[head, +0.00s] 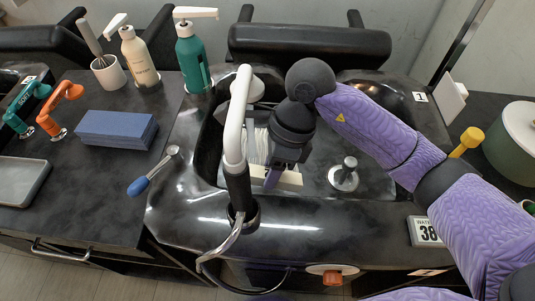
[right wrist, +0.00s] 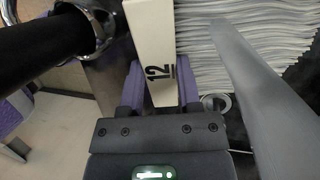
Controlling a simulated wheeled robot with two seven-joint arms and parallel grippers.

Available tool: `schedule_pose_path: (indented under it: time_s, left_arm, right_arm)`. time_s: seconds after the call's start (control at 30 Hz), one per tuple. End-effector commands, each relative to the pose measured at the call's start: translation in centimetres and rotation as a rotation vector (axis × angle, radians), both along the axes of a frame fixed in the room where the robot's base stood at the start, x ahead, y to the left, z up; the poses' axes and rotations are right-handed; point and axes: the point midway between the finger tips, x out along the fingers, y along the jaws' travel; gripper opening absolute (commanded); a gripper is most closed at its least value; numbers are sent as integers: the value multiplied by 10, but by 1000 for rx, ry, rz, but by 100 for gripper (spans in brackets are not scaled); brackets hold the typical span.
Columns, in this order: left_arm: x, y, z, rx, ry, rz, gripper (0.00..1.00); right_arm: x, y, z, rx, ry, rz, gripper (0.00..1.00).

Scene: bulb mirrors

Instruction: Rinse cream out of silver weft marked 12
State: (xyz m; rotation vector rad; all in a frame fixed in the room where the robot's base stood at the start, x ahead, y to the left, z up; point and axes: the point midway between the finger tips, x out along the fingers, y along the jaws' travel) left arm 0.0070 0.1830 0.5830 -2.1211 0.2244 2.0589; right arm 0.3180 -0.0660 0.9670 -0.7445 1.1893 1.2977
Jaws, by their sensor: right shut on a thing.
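The silver weft (head: 257,148) hangs in the black basin (head: 300,222), its pale strands partly hidden behind the tap and my arm. Its cream bar (head: 289,179) reads 12 in the right wrist view (right wrist: 155,40). My right gripper (head: 274,178) is shut on the bar, with one purple finger on each side of it. In the right wrist view the ridged strands (right wrist: 270,45) spread to the right of the bar. I see no clear cream on them. The white spray tap (head: 235,120) with a black grip arches beside the weft. My left gripper is out of view.
A metal drain plug (head: 344,178) stands in the basin.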

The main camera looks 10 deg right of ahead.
Motion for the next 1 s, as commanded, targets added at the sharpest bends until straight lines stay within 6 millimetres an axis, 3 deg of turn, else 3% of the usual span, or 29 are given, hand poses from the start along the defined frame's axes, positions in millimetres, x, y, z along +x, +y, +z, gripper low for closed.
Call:
schedule_pose_path:
  time_s: [0.2,0.7,1.0]
  left_arm:
    - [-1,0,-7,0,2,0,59]
    - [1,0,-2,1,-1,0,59]
    - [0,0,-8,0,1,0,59]
  right_arm:
    - [8,-2,-1,0,-1,0,0]
    - [-2,0,0,0,0,0,0]
    - [4,-1,-2,0,0,0,0]
